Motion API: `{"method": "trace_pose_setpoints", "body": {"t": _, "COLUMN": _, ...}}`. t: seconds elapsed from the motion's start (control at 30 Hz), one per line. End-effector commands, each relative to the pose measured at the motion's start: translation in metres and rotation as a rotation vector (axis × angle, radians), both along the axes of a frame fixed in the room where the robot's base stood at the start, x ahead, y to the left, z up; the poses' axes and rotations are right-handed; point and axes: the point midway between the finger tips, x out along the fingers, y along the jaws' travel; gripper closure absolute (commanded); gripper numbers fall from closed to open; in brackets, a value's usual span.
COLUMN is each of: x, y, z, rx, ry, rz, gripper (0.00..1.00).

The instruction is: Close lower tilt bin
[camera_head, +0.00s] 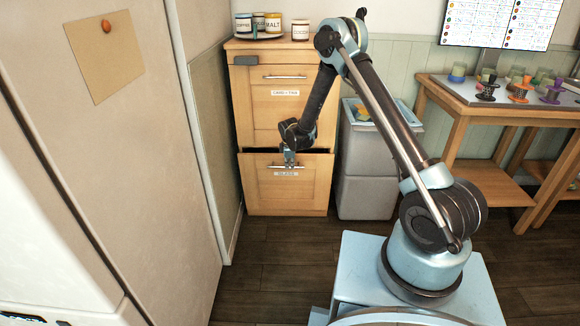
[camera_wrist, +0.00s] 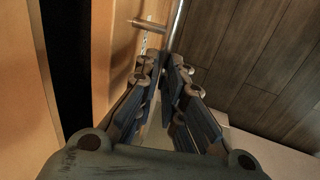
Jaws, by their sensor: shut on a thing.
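The lower tilt bin (camera_head: 285,191) is a wooden front marked with a label, in the lower half of the cabinet. It is tilted partly open, with a dark gap (camera_wrist: 68,60) along its top edge. It has a metal bar handle (camera_wrist: 177,20). My gripper (camera_head: 290,163) is at this handle, in front of the bin's upper part. In the wrist view my gripper (camera_wrist: 165,70) has its fingers close together around the handle bar. The exact contact at the fingertips is partly hidden by the fingers.
The upper bin (camera_head: 291,108) above is shut. Jars (camera_head: 300,30) stand on the cabinet top. A grey bin (camera_head: 367,190) stands close on the right, and a wooden table (camera_head: 500,110) with cups is beyond it. Dark floor (camera_head: 275,250) in front is clear.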

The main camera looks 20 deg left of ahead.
Motion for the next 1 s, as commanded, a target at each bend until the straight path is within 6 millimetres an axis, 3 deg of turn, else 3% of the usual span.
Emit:
{"method": "trace_pose_setpoints", "body": {"t": 0.17, "x": 0.008, "y": 0.003, "z": 0.001, "rx": -0.003, "ry": 0.016, "rz": -0.002, "gripper": 1.00}}
{"method": "trace_pose_setpoints", "body": {"t": 0.43, "x": 0.038, "y": 0.010, "z": 0.005, "rx": -0.021, "ry": 0.090, "rz": -0.002, "gripper": 1.00}}
{"method": "trace_pose_setpoints", "body": {"t": 0.6, "x": 0.036, "y": 0.010, "z": 0.004, "rx": -0.021, "ry": 0.092, "rz": -0.001, "gripper": 1.00}}
{"method": "trace_pose_setpoints", "body": {"t": 0.63, "x": 0.036, "y": 0.010, "z": 0.004, "rx": -0.021, "ry": 0.092, "rz": -0.001, "gripper": 0.84}}
{"method": "trace_pose_setpoints", "body": {"t": 0.7, "x": 0.036, "y": 0.010, "z": 0.004, "rx": -0.022, "ry": 0.091, "rz": -0.001, "gripper": 0.70}}
{"method": "trace_pose_setpoints", "body": {"t": 1.0, "x": 0.036, "y": 0.010, "z": 0.005, "rx": -0.021, "ry": 0.090, "rz": -0.001, "gripper": 0.70}}
